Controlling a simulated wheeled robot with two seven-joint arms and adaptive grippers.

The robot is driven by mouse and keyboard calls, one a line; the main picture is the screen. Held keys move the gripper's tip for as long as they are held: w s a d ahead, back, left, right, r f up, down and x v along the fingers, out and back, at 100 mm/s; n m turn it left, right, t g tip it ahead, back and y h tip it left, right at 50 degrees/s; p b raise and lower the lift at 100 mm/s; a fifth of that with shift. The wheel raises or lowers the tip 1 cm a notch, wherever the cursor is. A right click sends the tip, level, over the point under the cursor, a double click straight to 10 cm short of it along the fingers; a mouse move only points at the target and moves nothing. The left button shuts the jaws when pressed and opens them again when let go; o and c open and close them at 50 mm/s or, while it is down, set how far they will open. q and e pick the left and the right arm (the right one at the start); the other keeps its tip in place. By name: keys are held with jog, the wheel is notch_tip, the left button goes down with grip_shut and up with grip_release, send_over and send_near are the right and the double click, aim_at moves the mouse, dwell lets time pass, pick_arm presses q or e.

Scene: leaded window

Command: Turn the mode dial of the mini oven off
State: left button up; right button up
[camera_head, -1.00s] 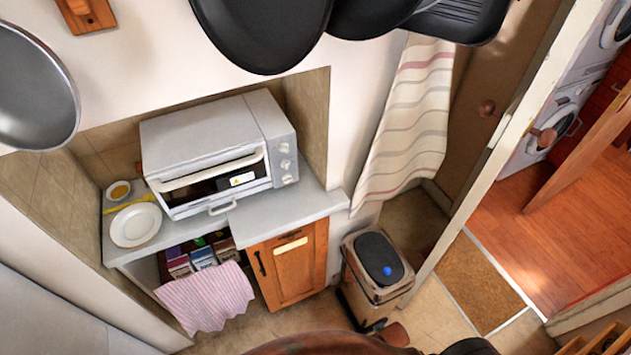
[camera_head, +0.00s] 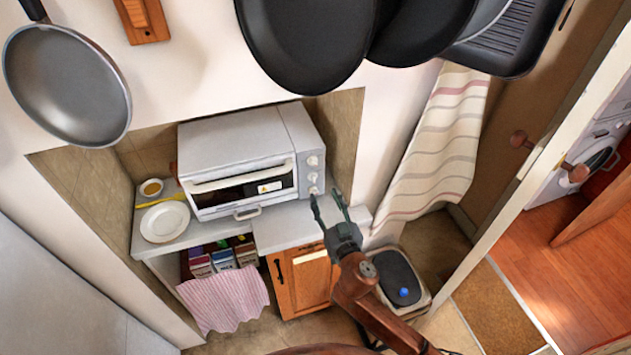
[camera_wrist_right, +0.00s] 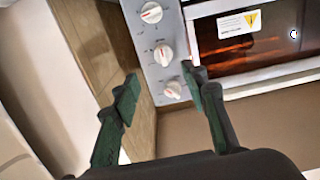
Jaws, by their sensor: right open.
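The mini oven (camera_head: 235,140) is a white box on the counter, its door closed. Its right-hand panel carries three round white dials in a column: top (camera_head: 313,160), middle (camera_head: 312,177) and bottom (camera_head: 313,190). The right wrist view shows the top (camera_wrist_right: 151,12), middle (camera_wrist_right: 163,54) and bottom (camera_wrist_right: 173,90) dials close up; I cannot tell which one is the mode dial. My right gripper (camera_head: 326,203) is open and empty, just below and in front of the panel. In the wrist view its fingers (camera_wrist_right: 160,100) are spread around the bottom dial's line of sight, seemingly short of touching it. My left gripper is not seen.
A plate (camera_head: 165,222) and a small bowl (camera_head: 151,187) are left of the oven. Dark pans (camera_head: 305,40) hang above. A niche wall (camera_head: 340,130) stands close to the oven's right. A bin (camera_head: 395,275) and striped curtain (camera_head: 440,140) are at the right.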

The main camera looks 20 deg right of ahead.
aim_at(314, 178)
jog(key=w, duration=0.8)
jog(key=shift+a+r, duration=0.2)
jog(key=shift+a, duration=0.2)
jog(key=shift+c, duration=0.5)
grip_shut()
